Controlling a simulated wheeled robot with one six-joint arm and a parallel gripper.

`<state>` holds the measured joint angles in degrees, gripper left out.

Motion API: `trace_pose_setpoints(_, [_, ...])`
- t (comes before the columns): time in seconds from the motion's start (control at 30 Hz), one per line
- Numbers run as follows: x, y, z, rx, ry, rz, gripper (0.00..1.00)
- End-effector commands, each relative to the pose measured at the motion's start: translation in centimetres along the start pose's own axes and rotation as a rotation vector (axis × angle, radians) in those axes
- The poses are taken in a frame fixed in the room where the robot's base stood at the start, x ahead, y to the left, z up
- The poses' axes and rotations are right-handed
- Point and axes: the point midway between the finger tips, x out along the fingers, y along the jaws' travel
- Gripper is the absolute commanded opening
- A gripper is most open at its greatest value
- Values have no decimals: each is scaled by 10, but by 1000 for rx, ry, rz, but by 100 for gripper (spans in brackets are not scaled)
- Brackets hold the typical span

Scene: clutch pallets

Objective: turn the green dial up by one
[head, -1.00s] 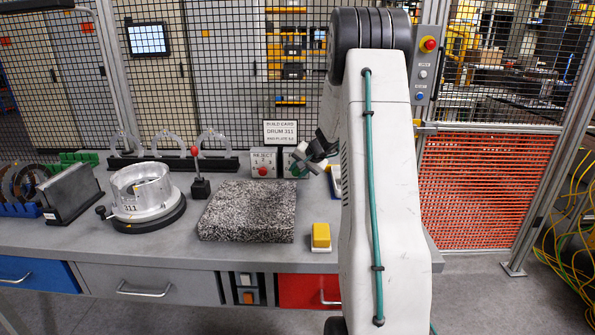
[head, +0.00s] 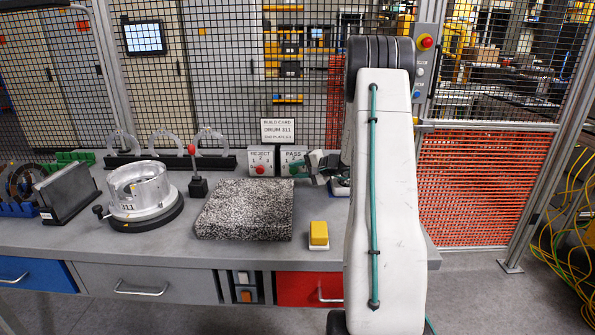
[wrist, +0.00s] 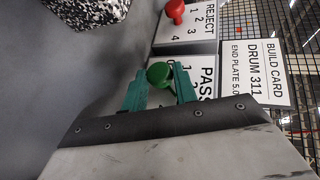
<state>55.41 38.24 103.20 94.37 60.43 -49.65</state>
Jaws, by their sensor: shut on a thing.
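The green dial (wrist: 158,74) sits on the white PASS panel (wrist: 202,73), whose printed numbers are partly covered. My gripper (wrist: 160,70) has its two green fingers on either side of the dial and is shut on it. In the head view my gripper (head: 300,166) reaches from the right to the PASS panel (head: 292,154). It hides most of the dial and its scale there, so I cannot read the setting.
The REJECT panel (head: 260,157) with a red dial (wrist: 175,10) stands just left of PASS. The build card (head: 285,131) is above them. A speckled block (head: 244,210), a yellow button (head: 318,234) and a red-knobbed stick (head: 192,150) stand on the bench. Mesh fencing is behind.

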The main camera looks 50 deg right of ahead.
Motion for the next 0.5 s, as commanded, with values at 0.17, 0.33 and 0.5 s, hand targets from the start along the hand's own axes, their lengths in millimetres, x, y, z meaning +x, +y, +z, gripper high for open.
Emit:
trace_pose_setpoints(0.17, [0, 2, 0, 6, -1, -4, 6])
trace_pose_setpoints(0.33, [0, 2, 0, 7, -1, -4, 6])
trace_pose_setpoints(0.5, [0, 2, 1, 6, -2, -3, 49])
